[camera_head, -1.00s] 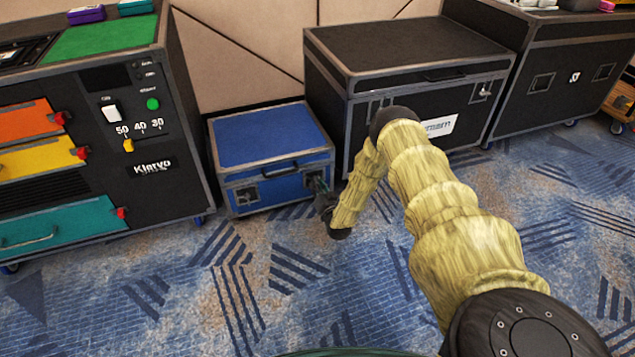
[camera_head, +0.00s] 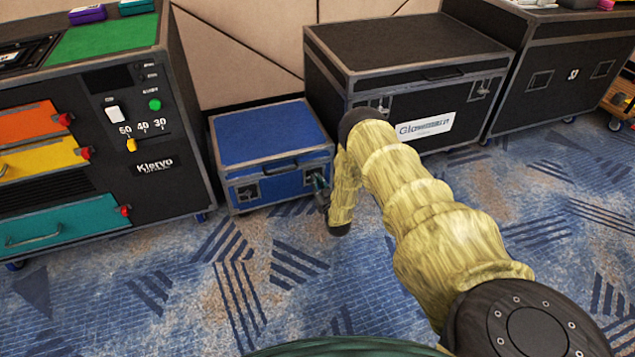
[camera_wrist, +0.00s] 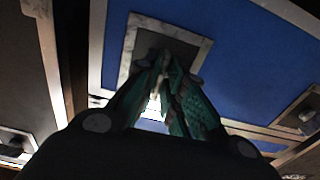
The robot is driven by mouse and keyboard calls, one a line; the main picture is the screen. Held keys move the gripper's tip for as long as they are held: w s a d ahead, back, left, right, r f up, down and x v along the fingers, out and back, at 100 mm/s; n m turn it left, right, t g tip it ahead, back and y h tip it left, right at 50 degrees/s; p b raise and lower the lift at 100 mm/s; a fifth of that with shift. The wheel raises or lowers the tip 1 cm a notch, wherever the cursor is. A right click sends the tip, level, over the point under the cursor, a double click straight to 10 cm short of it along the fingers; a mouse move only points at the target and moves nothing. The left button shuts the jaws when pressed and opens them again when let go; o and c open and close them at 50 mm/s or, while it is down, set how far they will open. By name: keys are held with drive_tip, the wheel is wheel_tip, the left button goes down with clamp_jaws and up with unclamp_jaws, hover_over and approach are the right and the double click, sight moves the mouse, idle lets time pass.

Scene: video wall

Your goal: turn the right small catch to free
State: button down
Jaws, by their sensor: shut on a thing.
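The blue case (camera_head: 268,136) stands on the carpet with its lid down. Its front carries two small catches in metal-framed dark plates. The left catch (camera_head: 248,193) is in plain view. My gripper (camera_head: 319,184) is at the right catch, which it mostly covers in the head view. In the wrist view, my green fingers (camera_wrist: 163,82) come together in front of the right catch's framed plate (camera_wrist: 181,45). They are shut on the catch, whose turning part is largely hidden between the tips, so its angle cannot be told. The left catch shows at the wrist view's right edge (camera_wrist: 307,114).
A large black case (camera_head: 440,100) stands close to the right of the blue case. A black cabinet with coloured drawers (camera_head: 150,130) stands on its left. The patterned carpet (camera_head: 230,290) in front is clear.

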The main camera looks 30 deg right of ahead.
drive_tip(key=shift+w+r, duration=0.35)
drive_tip(key=shift+w, duration=0.05)
drive_tip(key=c, duration=1.6)
unclamp_jaws()
drive_tip(key=shift+a, duration=0.1)
drive_tip(key=shift+c, duration=0.2)
drive_tip(key=shift+f, duration=0.15)
drive_tip(key=shift+s+f, duration=0.2)
drive_tip(key=shift+s, duration=0.15)
drive_tip(key=v, duration=1.1)
drive_tip(key=shift+s+a, duration=0.1)
drive_tip(key=shift+s, duration=0.25)
